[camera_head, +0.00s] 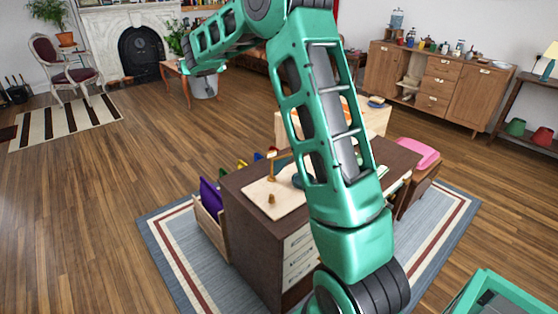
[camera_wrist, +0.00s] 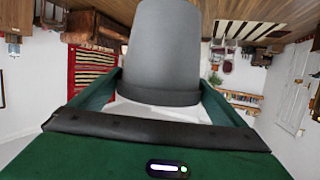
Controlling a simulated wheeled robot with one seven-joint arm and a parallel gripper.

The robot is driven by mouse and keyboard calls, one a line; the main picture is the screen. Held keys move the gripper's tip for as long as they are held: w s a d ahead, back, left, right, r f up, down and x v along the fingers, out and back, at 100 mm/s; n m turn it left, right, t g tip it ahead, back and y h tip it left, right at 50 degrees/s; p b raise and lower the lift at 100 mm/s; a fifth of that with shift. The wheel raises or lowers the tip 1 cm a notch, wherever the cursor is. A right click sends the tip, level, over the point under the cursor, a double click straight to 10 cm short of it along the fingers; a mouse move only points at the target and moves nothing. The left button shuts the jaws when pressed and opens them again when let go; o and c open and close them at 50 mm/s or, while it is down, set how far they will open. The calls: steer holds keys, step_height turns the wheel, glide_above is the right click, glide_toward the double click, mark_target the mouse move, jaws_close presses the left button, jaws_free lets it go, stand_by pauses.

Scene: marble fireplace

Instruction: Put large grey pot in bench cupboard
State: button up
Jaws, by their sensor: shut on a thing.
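The large grey pot (camera_wrist: 165,45) fills the upper middle of the wrist view, between the fingers of my gripper (camera_wrist: 160,92). My gripper is shut on it. In the head view the pot (camera_head: 205,87) shows as a small pale grey shape below my gripper (camera_head: 204,71), at the far end of my arm. Its far side and the finger contact are hidden. A long wooden cupboard (camera_head: 436,84) stands by the back wall at right. It has doors, drawers and a narrow open section; the pictures do not confirm it as the bench cupboard.
A dark desk (camera_head: 258,235) stands on a blue-bordered rug (camera_head: 163,236), partly behind my arm. A plant table (camera_head: 174,68) is left of the pot. A chair (camera_head: 62,66) stands further left. The wooden floor (camera_head: 110,190) at left is clear.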

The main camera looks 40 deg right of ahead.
steer(key=s+f, duration=0.4)
steer(key=f, duration=0.3)
steer(key=s+f, duration=0.3)
steer(key=f, duration=0.5)
steer(key=s+d+f, duration=0.1)
steer(key=s+f, duration=0.1)
steer(key=s, duration=0.4)
steer(key=s+d+f, duration=0.1)
steer(key=s+d, duration=0.1)
steer(key=s, duration=0.5)
steer(key=s+d+f, duration=0.1)
steer(key=d+f, duration=0.9)
steer(key=f, duration=0.1)
steer(key=shift+s+d+h, duration=0.3)
steer(key=shift+s+d, duration=0.05)
steer(key=shift+d, duration=0.05)
steer(key=o, duration=1.2)
